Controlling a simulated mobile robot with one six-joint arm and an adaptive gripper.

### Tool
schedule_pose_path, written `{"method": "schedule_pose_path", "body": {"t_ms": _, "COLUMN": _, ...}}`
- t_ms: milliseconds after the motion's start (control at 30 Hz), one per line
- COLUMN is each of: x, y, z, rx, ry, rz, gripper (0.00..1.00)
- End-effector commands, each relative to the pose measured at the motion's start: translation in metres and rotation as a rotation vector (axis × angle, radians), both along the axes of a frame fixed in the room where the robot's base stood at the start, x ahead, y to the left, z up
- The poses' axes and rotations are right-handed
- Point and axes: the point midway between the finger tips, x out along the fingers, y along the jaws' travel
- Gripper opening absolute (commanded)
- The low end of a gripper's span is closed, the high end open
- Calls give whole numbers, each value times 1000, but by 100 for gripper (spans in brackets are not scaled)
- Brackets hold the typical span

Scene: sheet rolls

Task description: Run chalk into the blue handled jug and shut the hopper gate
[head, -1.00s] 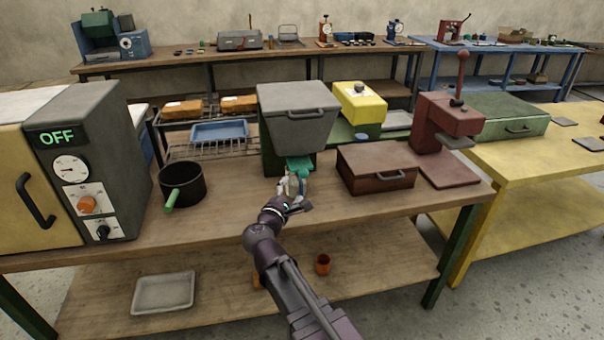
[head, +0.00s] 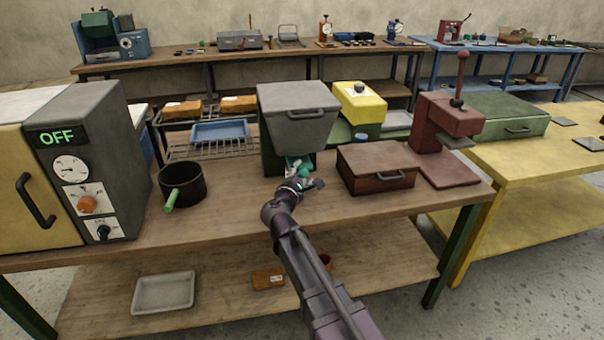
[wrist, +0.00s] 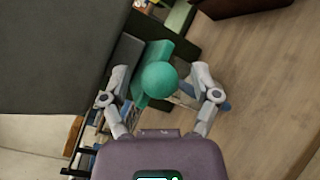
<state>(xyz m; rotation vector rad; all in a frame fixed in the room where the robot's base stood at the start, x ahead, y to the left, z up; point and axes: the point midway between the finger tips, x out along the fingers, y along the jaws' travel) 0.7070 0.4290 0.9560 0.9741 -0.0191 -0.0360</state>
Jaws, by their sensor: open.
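The grey hopper (head: 298,118) stands on a green frame at the middle of the bench, with a grey lid on top. Below its body is a teal gate part (head: 305,172), partly covered by my gripper. In the wrist view a teal ball knob (wrist: 158,79) sits on a teal bar. My gripper (wrist: 160,84) is open, with one finger on each side of the knob; I cannot tell whether either touches it. A small blue piece (wrist: 222,105) shows behind the right finger, perhaps the jug's handle. The rest of the jug and any chalk are hidden.
A black pot (head: 182,186) with a green handle stands left of the hopper. A brown lidded box (head: 374,168) and a red press (head: 447,130) stand to the right. The oven (head: 95,165) reads OFF. The front bench strip is mostly clear.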

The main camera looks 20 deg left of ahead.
Motion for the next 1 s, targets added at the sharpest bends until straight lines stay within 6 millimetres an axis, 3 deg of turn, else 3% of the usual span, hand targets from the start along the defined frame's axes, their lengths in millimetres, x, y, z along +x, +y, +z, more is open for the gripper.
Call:
{"method": "schedule_pose_path", "body": {"t_ms": 67, "x": 0, "y": 0, "z": 0, "rx": 0, "ry": 0, "rz": 0, "gripper": 76}}
{"method": "schedule_pose_path", "body": {"t_ms": 300, "x": 0, "y": 0, "z": 0, "rx": 0, "ry": 0, "rz": 0, "gripper": 5}}
{"method": "schedule_pose_path", "body": {"t_ms": 333, "x": 0, "y": 0, "z": 0, "rx": 0, "ry": 0, "rz": 0, "gripper": 0}}
{"method": "schedule_pose_path", "body": {"t_ms": 700, "x": 14, "y": 9, "z": 0, "rx": 0, "ry": 0, "rz": 0, "gripper": 0}}
{"method": "schedule_pose_path", "body": {"t_ms": 967, "x": 14, "y": 8, "z": 0, "rx": 0, "ry": 1, "rz": -1, "gripper": 0}}
{"method": "schedule_pose_path", "body": {"t_ms": 1000, "x": 14, "y": 8, "z": 0, "rx": 0, "ry": 1, "rz": -1, "gripper": 46}}
